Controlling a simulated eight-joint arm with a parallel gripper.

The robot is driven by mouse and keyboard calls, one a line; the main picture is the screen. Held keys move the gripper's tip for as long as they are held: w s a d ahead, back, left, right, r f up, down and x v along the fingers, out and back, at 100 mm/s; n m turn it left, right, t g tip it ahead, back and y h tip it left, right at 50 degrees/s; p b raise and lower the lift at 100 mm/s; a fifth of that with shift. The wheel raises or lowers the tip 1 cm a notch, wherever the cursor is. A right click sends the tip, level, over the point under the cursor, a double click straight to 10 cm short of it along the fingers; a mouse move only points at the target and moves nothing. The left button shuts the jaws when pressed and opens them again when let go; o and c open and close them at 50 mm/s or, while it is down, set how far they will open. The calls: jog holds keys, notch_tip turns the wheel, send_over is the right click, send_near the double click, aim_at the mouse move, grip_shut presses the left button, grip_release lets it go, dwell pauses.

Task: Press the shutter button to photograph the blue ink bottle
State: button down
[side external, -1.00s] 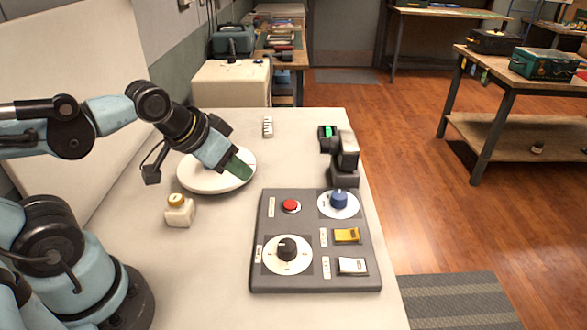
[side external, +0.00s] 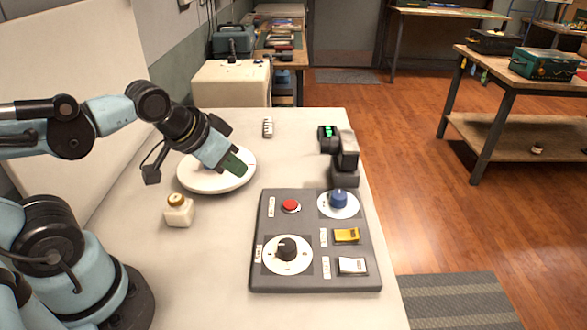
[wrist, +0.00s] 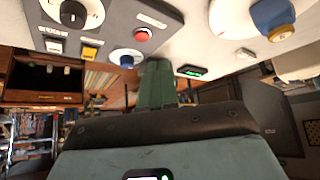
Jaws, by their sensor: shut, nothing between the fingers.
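My gripper (side external: 237,162) is shut with green fingers and holds nothing. It hangs over the white round turntable (side external: 190,183), left of the control panel (side external: 310,222). The wrist view shows its fingers (wrist: 158,85) together. The blue ink bottle (wrist: 272,14), with a gold cap, stands on the turntable in the wrist view; my gripper hides it in the side view. A red push button (side external: 291,206) is at the panel's upper left, apart from my fingers, and shows in the wrist view too (wrist: 142,35).
The panel also has a blue knob (side external: 338,199), a black knob (side external: 287,250), a yellow switch (side external: 346,235) and a white switch (side external: 352,265). A cream bottle (side external: 179,213) stands left of the panel. The table between turntable and camera is mostly clear.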

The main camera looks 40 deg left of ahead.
dwell(0.5)
jog(key=m+t+h, duration=0.1)
jog(key=m+t, duration=0.1)
jog(key=m, duration=0.9)
send_over(287, 207)
jog(key=shift+w+f, duration=0.1)
jog(key=shift+f, duration=0.2)
jog(key=shift+f, duration=4.4)
jog(key=shift+f, duration=0.2)
jog(key=shift+f, duration=0.25)
jog(key=shift+r, duration=0.15)
